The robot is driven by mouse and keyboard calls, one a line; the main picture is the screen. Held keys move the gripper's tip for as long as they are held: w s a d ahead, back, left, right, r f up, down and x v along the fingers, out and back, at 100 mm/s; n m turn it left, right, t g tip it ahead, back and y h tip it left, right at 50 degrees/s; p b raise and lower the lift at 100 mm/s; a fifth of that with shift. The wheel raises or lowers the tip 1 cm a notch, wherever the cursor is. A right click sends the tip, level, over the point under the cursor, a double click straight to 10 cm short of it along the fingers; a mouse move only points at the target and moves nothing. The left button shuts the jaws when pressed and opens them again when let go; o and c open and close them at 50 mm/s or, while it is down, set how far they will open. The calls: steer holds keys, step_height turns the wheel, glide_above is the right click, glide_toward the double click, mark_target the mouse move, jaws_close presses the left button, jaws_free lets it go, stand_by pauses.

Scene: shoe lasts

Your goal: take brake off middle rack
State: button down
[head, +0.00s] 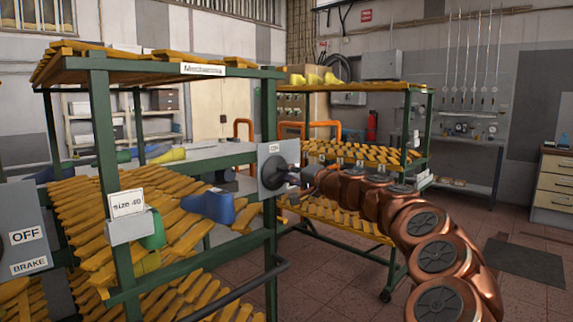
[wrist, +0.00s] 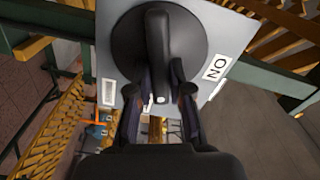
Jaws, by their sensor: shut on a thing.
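A grey brake panel (head: 265,190) with a black round knob (head: 274,172) is fixed at the right post of the green rack (head: 101,110). In the wrist view the panel (wrist: 114,65) carries a white label (wrist: 216,68) reading ON, at the right of the knob (wrist: 158,40). The knob's raised bar stands upright in that view. My gripper (wrist: 160,97) is shut on the lower end of this bar, with one finger on each side. In the head view my gripper (head: 297,181) reaches the knob from the right and partly hides it.
Yellow-orange shoe lasts (head: 85,215) fill the rack's sloping shelves. Another grey panel (head: 27,215), reading OFF and BRAKE, is at the left edge. A second green rack (head: 427,130) stands behind my arm. Tiled floor (head: 345,295) is clear between the near rack and my arm.

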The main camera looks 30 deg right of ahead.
steer(key=m+p, duration=0.3)
steer(key=shift+f+m, duration=0.1)
steer(key=shift+m, duration=0.2)
stand_by(0.4)
steer(key=c, duration=1.1)
jaws_free()
steer(key=shift+o, duration=0.2)
steer(key=v, duration=1.2)
